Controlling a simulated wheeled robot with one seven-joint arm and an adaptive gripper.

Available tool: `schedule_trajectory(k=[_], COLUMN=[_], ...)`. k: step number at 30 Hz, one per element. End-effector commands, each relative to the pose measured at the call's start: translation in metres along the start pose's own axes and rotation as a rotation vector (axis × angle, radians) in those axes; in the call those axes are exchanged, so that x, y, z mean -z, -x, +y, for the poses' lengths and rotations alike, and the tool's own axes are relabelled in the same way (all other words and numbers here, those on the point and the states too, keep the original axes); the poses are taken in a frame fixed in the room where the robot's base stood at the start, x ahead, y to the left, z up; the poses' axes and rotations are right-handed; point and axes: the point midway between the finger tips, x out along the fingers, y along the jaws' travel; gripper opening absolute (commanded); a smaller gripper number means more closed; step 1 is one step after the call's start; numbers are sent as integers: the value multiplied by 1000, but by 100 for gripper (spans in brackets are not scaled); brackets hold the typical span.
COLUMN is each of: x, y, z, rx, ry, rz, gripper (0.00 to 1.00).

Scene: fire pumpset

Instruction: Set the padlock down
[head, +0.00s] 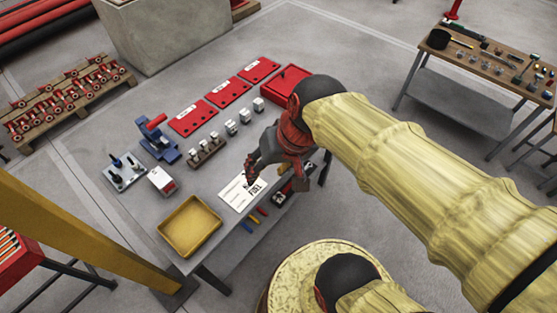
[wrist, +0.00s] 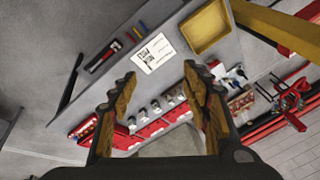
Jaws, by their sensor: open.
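My gripper (head: 252,172) hangs over the grey table near the white sign sheet (head: 243,192) marked FUEL. In the wrist view its two fingers (wrist: 159,76) are spread wide, with nothing held between them. Several small pale blocks with dark tops, which look like padlocks (head: 231,127), stand in a row on the table behind my gripper. They also show between the fingers in the wrist view (wrist: 156,105), apart from them. I cannot tell which one is the task's padlock. My arm hides part of the table's right end.
Red panels (head: 229,92) and a red box (head: 286,84) lie along the back. A yellow tray (head: 190,226) sits at the front. A blue-and-red vise-like tool (head: 158,138) stands at left. A yellow post (head: 85,233) rises at front left.

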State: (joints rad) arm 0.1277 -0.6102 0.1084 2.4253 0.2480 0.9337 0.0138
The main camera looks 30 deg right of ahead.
Motion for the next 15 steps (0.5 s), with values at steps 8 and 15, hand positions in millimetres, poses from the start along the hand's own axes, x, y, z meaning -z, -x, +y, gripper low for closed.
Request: schedule_trajectory(k=[8,15], x=[-2,-2], y=[46,48], z=[9,10], rx=[-126,-135], ry=[290,302], rz=[186,193], gripper=[48,48])
